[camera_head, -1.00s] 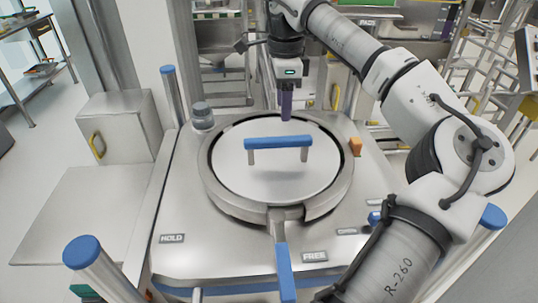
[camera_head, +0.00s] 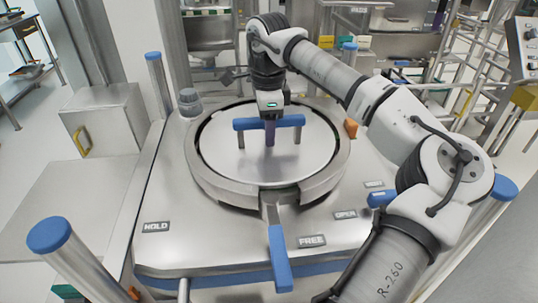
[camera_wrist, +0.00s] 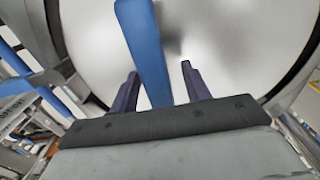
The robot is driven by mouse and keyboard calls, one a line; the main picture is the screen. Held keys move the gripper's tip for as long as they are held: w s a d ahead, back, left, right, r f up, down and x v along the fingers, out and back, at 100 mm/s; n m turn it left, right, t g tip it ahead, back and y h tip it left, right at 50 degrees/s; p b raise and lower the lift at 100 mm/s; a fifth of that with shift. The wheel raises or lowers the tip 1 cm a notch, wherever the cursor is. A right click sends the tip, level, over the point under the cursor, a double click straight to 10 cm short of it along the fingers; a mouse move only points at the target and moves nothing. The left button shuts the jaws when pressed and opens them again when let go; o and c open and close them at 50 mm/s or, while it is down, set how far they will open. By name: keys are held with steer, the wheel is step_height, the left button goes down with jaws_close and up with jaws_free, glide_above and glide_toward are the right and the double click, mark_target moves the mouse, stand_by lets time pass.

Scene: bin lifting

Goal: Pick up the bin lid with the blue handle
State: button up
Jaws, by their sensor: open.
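The round metal lid (camera_head: 222,160) sits in the ring of the bin top, with a raised blue bar handle (camera_head: 290,121) on two short posts. My gripper (camera_head: 269,138) is over the lid at the middle of the handle, pointing down, its purple fingers reaching below the bar's height. In the wrist view, the handle (camera_wrist: 146,45) runs between the two open fingers (camera_wrist: 160,72), closer to the left one. A gap shows on the right side. The lid (camera_wrist: 225,45) fills the background there. Contact with the handle cannot be told.
A blue lever (camera_head: 280,258) sticks out at the front of the ring, near plates reading HOLD, FREE and OPEN. Blue-capped posts (camera_head: 48,236) stand at the corners. A grey knob (camera_head: 190,102) and an orange block (camera_head: 351,128) flank the ring.

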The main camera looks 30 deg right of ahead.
steer(key=shift+f, duration=0.75)
steer(key=shift+f, duration=0.25)
jaws_close()
stand_by(1.3)
steer(key=shift+r, duration=0.15)
